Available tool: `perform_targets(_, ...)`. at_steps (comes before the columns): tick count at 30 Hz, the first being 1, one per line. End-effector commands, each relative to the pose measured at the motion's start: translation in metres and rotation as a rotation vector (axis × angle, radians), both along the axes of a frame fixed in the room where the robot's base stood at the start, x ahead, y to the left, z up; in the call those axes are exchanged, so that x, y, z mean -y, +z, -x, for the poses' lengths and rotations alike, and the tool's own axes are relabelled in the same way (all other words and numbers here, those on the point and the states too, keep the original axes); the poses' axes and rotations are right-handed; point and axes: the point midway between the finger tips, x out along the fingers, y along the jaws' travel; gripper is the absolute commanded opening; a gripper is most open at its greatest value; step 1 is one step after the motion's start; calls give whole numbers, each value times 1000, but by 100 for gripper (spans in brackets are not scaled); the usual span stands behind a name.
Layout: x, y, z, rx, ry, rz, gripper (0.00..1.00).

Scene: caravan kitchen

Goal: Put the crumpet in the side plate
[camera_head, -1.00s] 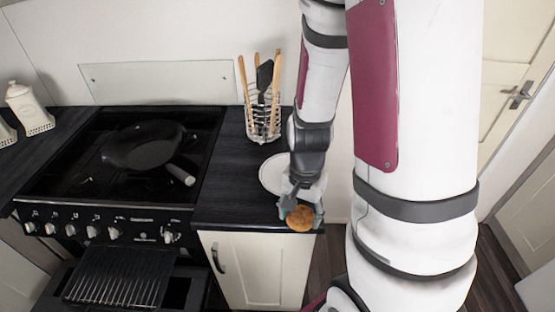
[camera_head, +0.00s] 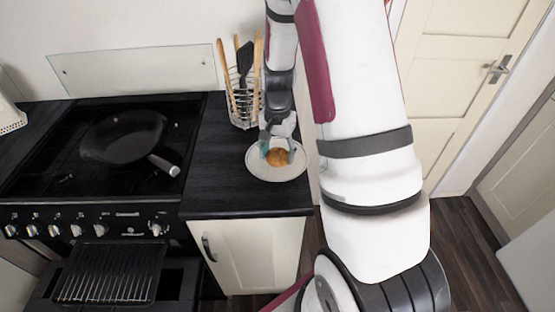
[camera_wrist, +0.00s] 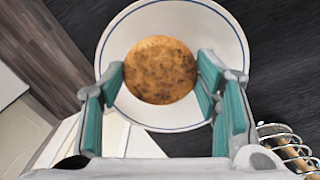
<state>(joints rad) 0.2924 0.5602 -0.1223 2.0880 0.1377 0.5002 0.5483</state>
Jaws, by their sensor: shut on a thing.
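The crumpet (camera_head: 278,157) is a round, golden-brown disc with darker spots on top. In the wrist view the crumpet (camera_wrist: 160,70) lies between the two teal-padded fingers of my gripper (camera_wrist: 163,90), which is shut on it. The side plate (camera_head: 262,175) is white and stands on the dark worktop; its blue-lined rim (camera_wrist: 233,40) shows around the crumpet in the wrist view. My gripper (camera_head: 278,156) is over the plate in the head view. I cannot tell whether the crumpet touches the plate.
A wire utensil holder (camera_head: 243,105) with wooden and black utensils stands behind the plate. A black frying pan (camera_head: 122,137) sits on the hob to the left. Bare worktop (camera_head: 225,195) lies in front of the plate. The worktop's right edge is close to the plate.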

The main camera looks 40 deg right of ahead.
Motion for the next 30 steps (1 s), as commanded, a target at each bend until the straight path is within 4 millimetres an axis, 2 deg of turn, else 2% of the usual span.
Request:
perform_targets(1,3,-2,-5,0,0,0,30)
perform_targets(6,2,-26,-2,-3,0,-2,30)
perform_targets(9,2,-33,-3,-1,0,0,30)
perform_targets(22,2,-39,-4,0,0,0,30)
perform_targets(23,2,-39,-4,0,0,0,64)
perform_targets(24,2,-38,-4,0,0,0,73)
perform_targets(25,2,-38,-3,0,0,0,77)
perform_targets(30,2,-38,-3,0,0,0,77)
